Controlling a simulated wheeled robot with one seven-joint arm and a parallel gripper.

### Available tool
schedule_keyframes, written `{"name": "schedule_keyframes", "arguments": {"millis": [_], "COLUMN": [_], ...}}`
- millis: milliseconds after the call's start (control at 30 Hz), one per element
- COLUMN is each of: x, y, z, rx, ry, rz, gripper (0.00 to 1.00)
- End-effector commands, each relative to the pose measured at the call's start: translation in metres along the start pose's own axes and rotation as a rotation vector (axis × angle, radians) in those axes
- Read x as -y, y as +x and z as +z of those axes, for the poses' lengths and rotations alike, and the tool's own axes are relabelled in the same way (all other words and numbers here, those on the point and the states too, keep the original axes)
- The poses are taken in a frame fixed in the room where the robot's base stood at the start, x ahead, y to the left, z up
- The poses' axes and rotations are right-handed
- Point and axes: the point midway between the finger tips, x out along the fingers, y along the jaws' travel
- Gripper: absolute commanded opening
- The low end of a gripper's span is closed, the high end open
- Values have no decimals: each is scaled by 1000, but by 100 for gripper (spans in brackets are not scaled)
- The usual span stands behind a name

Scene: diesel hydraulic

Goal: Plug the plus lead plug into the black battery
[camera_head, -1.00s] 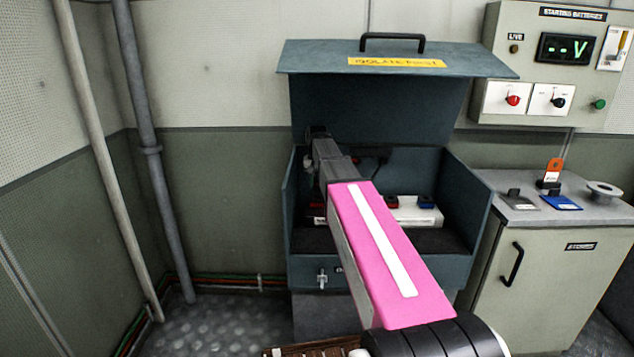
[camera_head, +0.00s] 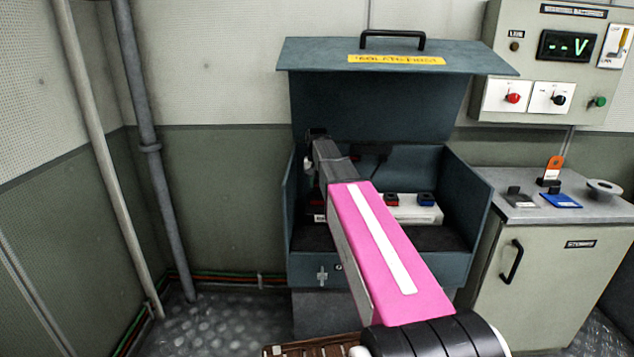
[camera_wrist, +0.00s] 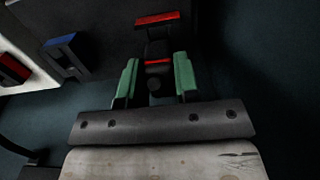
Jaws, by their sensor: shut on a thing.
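My gripper (camera_wrist: 156,82) has green fingers shut on a dark plug (camera_wrist: 156,50) with a red band, the plus lead plug by its colour. A red block (camera_wrist: 157,18) shows just beyond the plug in the wrist view; whether it belongs to the plug or to a battery terminal I cannot tell. In the head view my pink arm reaches into the open blue-grey box and covers most of its left side. A dark thing with a reddish strip (camera_head: 318,217), perhaps the black battery, shows left of my arm. Contact between plug and battery is not visible.
The white battery (camera_head: 417,215) stands right of my arm, with red (camera_head: 392,199) and blue (camera_head: 425,199) terminals. The box lid (camera_head: 395,60) is raised above. The box's side walls (camera_head: 467,210) bound the room. A cabinet (camera_head: 535,255) with loose items stands at right.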

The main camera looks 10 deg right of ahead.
Motion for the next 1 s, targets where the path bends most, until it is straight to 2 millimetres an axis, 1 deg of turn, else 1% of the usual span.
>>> {"name": "schedule_keyframes", "arguments": {"millis": [700,900,933,967,1000], "x": [0,0,0,0,0], "y": [14,14,14,14,14], "z": [0,0,0,0,0], "rx": [1,0,0,0,0], "ry": [0,0,0,0,0], "rz": [0,0,0,0,0], "gripper": [3,3,32,42,55]}}
